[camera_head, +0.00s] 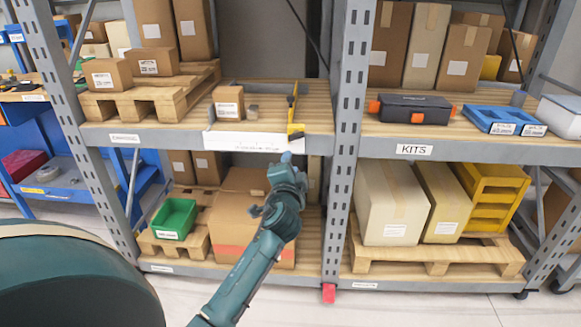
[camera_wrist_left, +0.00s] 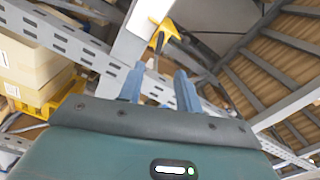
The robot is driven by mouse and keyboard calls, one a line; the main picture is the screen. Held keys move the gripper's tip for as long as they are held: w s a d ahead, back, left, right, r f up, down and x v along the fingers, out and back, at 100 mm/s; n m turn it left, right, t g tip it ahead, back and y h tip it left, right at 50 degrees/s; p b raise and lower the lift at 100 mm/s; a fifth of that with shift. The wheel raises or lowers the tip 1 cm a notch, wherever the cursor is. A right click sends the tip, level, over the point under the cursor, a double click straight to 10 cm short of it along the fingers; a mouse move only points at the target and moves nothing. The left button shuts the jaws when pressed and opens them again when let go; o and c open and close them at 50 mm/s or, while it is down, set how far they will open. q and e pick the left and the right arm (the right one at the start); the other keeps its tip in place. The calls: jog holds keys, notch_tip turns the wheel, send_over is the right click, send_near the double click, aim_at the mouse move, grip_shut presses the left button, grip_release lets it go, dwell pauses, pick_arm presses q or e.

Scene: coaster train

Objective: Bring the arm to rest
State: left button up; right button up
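My left arm, teal, reaches up from the bottom of the head view. Its gripper (camera_head: 287,158) is in front of the left rack, just below the edge of the middle shelf. In the left wrist view the two blue-grey fingers (camera_wrist_left: 159,82) stand apart with nothing between them, and the gripper is open. A yellow tool-like thing (camera_wrist_left: 164,32) shows beyond the fingertips, apart from them. In the head view a yellow upright piece (camera_head: 293,115) stands at the shelf's front edge, just above the gripper. My right gripper is not in view.
A grey rack post (camera_head: 343,150) stands right of the gripper. A white strip (camera_head: 244,141) hangs on the shelf edge. A small carton (camera_head: 228,102) sits above, a large carton (camera_head: 236,205) below. A black case (camera_head: 410,108) and blue tray (camera_head: 503,119) lie on the right shelf.

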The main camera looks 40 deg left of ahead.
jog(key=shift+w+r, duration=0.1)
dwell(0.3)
